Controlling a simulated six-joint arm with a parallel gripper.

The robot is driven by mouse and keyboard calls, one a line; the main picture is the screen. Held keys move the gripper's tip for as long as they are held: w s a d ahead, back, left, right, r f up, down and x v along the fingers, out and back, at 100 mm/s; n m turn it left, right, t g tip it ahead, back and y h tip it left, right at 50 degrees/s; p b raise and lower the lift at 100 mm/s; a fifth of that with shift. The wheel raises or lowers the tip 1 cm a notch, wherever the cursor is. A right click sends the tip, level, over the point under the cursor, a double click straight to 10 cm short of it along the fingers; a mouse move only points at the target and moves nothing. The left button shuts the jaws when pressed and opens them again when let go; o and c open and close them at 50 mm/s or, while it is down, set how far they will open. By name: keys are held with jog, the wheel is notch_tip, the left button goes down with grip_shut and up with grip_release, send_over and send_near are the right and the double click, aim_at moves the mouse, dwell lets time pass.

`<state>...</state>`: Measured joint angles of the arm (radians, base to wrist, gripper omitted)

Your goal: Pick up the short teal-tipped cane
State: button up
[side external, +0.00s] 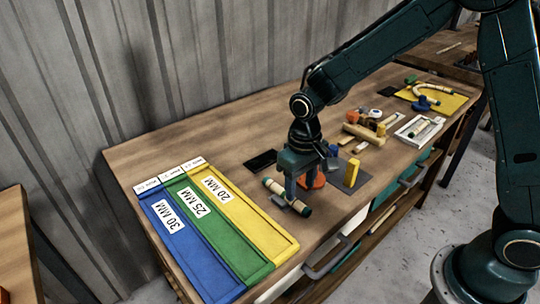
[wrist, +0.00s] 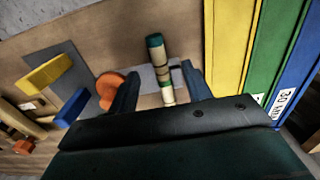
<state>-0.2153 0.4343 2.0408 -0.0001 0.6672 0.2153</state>
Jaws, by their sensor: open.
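The short cane (side external: 273,186) is a pale stick with a teal tip and dark bands. It lies on the bench beside the yellow tray. In the wrist view the cane (wrist: 158,53) points away from me, teal tip at the far end. My gripper (side external: 297,199) is low over the cane, pointing down. In the wrist view my gripper (wrist: 159,88) is open, with the cane between its two fingers and gaps on both sides. The cane's near end is hidden behind the gripper body. I cannot tell how high the fingertips are above the bench.
Yellow (side external: 243,211), green (side external: 211,228) and blue (side external: 183,246) trays marked 20, 25 and 30 MM lie left of the cane. An orange round piece (wrist: 109,90) is close beside one finger. A yellow block (side external: 351,172) stands right. More pieces and a white frame (side external: 404,131) lie farther right.

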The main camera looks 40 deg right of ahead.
aim_at(300, 203)
jog(key=shift+f, duration=0.35)
jog(key=shift+d+f, duration=0.15)
jog(key=shift+f, duration=2.45)
jog(key=c, duration=1.1)
jog(key=shift+o, duration=0.2)
jog(key=shift+r, duration=0.1)
notch_tip(300, 203, up, 20)
